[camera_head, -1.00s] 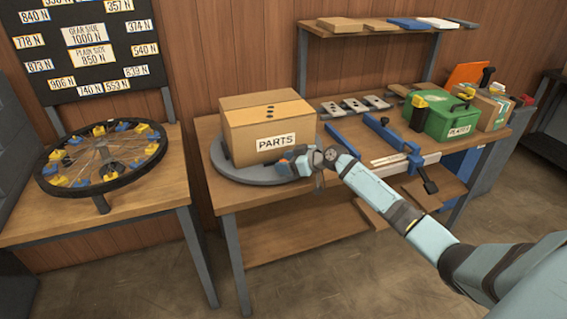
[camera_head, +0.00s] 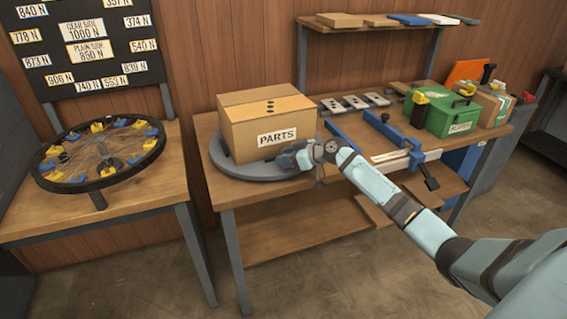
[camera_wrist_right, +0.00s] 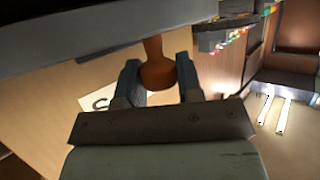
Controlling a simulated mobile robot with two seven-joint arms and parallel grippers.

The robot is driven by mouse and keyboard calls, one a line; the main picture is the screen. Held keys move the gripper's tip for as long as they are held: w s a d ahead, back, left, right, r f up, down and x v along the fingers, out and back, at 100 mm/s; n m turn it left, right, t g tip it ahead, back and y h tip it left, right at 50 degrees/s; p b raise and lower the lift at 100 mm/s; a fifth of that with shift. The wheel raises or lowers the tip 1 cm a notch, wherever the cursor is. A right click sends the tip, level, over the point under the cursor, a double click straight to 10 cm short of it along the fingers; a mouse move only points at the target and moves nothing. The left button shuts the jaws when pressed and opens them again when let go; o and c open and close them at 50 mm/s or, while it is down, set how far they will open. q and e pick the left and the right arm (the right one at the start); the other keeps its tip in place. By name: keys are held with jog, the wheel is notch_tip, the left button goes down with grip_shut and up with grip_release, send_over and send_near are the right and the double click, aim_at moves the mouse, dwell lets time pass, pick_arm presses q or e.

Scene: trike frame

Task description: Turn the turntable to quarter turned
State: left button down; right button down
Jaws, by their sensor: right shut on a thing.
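The turntable (camera_head: 243,173) is a round grey disc on the left end of the middle bench. A cardboard box labelled PARTS (camera_head: 268,125) stands on it and hides most of its top. My right gripper (camera_head: 287,159) is at the disc's front right edge, close under the box. In the right wrist view, its two fingers (camera_wrist_right: 158,76) are closed around an orange knob (camera_wrist_right: 155,58), with the grey disc edge above. My left gripper is not in view.
On the same bench, right of the turntable, lie several grey plates (camera_head: 356,102), a blue clamp (camera_head: 385,130) and a green case (camera_head: 440,113). A shelf (camera_head: 350,30) stands behind. A spoked wheel (camera_head: 98,183) lies on the left bench. Floor in front is clear.

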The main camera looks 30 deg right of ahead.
jog(key=shift+d+f+b, duration=0.4)
jog(key=shift+d+b, duration=0.1)
jog(key=shift+b, duration=0.3)
jog(key=d+n+g+y+b, duration=0.1)
jog(key=d+b, duration=0.1)
jog(key=b, duration=0.2)
jog(key=shift+r+n+y, duration=0.1)
jog(key=shift+n+y, duration=0.3)
jog(key=shift+s+d+r+n+g+y+b, duration=0.1)
jog(key=shift+d+r+n+g+y+b, duration=0.1)
jog(key=shift+d+n+g+y+b, duration=0.25)
jog(key=shift+r, duration=0.15)
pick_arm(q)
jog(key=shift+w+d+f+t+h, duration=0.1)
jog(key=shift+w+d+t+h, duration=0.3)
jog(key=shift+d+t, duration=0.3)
pick_arm(e)
jog(key=c, duration=0.8)
grip_release()
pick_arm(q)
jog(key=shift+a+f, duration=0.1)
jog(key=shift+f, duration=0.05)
